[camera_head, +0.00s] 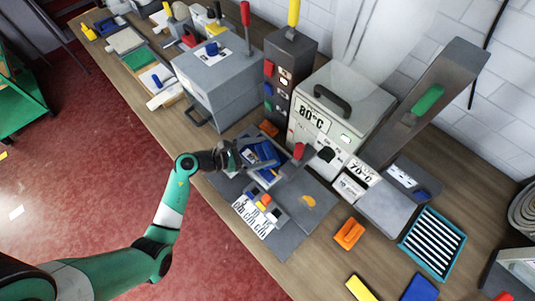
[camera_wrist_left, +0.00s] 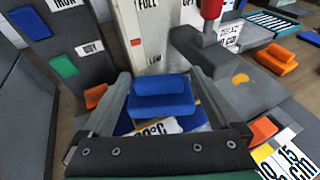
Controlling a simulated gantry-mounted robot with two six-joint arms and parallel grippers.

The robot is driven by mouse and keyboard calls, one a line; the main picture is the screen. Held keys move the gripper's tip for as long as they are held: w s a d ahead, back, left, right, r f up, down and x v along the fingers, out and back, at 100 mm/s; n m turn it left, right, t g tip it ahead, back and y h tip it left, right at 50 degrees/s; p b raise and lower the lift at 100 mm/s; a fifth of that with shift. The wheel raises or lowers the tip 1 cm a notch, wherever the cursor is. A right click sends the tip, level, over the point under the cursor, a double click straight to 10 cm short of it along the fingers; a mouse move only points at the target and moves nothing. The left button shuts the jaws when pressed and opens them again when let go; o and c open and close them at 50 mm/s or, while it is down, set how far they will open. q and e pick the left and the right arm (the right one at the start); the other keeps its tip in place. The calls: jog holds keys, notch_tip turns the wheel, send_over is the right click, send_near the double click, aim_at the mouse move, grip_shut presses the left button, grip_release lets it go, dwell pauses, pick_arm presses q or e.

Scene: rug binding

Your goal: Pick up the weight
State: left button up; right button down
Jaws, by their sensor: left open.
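My left gripper (camera_head: 232,158) is open over the grey plate (camera_head: 283,240) at the middle of the bench. In the left wrist view its two fingers (camera_wrist_left: 160,112) stand on either side of a stepped blue block (camera_wrist_left: 162,103), with no clear contact seen. The blue block (camera_head: 265,153) sits over a dark blue, white-lettered piece near the plate's back edge. A similar orange block (camera_head: 349,233) lies on the bench to the right, also in the left wrist view (camera_wrist_left: 277,58). I cannot tell by label which block is the weight. My right gripper is not in view.
A red-knobbed grey arm (camera_wrist_left: 200,48) stands close to the right of the left gripper. A white "80°C" box (camera_head: 345,105) and a dark switch column (camera_head: 288,75) rise behind. A grey case (camera_head: 215,85) stands at left. A striped blue tray (camera_head: 432,243) lies at right.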

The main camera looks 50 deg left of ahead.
aim_at(268, 150)
pick_arm(q)
jog(key=b+x, duration=0.1)
jog(key=x, duration=0.4)
jog(key=shift+w+a+f, duration=0.1)
jog(key=shift+f, duration=0.1)
grip_shut()
jog(key=shift+r, duration=0.15)
